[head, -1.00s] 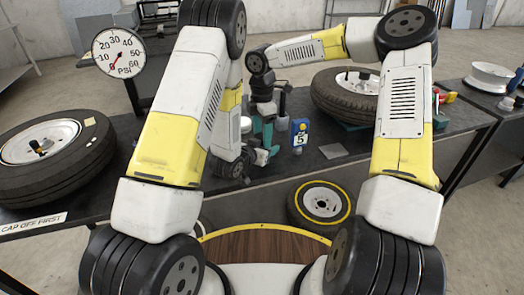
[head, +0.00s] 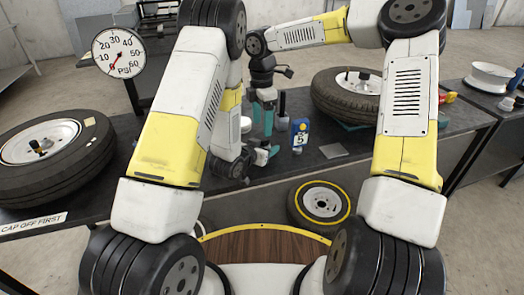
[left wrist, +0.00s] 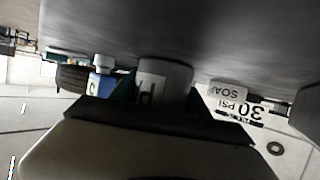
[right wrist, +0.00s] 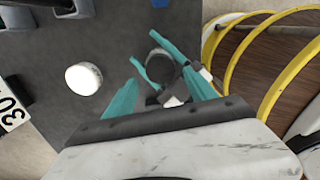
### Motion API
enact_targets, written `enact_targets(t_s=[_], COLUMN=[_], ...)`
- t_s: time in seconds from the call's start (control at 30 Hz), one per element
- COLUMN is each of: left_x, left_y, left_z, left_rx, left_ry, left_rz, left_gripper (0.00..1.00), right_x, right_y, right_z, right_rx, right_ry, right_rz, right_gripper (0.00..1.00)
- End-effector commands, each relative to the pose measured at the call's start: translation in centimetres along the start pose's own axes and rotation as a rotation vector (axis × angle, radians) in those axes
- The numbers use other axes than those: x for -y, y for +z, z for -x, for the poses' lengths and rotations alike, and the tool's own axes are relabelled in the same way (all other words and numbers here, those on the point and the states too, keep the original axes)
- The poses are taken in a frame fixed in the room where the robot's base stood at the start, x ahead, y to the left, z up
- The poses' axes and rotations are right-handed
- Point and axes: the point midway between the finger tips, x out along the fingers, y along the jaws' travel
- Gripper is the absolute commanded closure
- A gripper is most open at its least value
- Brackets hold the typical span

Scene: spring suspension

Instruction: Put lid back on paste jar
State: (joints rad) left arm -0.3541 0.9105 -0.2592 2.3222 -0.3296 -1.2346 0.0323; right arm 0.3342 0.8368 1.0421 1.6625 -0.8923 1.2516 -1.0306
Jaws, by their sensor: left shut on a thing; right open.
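The paste jar (left wrist: 160,82) is a grey-white cylinder with a dark letter on its side. It sits between the teal fingers of my left gripper (left wrist: 155,98), which is shut on it. In the right wrist view the jar (right wrist: 158,57) shows from above as a dark-rimmed round shape. My right gripper (right wrist: 160,82) is open and empty above it; its teal fingers point down in the head view (head: 263,118). A white round piece (right wrist: 84,78), which looks like the lid, stands apart on the table, left of the jar; it also shows in the head view (head: 245,124).
Tyres lie at the left (head: 52,150) and back right (head: 352,92) of the dark table (head: 225,190).

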Motion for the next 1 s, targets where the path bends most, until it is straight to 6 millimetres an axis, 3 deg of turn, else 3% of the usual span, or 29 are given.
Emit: enact_targets(t_s=[0.3, 0.63, 0.77, 1.0], left_x=[0.0, 0.0, 0.0, 0.0], left_y=[0.0, 0.0, 0.0, 0.0], left_z=[0.0, 0.0, 0.0, 0.0], left_rx=[-0.001, -0.001, -0.001, -0.001], left_ry=[0.000, 0.000, 0.000, 0.000], left_rz=[0.000, 0.000, 0.000, 0.000], left_gripper=[1.00, 1.00, 1.00, 1.00], right_x=[0.0, 0.0, 0.0, 0.1], right_y=[-0.1, 0.0, 0.0, 0.0], right_z=[2.9, 3.4, 2.9, -0.4], right_rx=[-0.003, 0.000, 0.000, -0.003], right_ry=[-0.001, -0.001, -0.002, -0.003], right_rz=[0.245, 0.277, 0.277, 0.277], right_gripper=[0.35, 0.35, 0.35, 0.35])
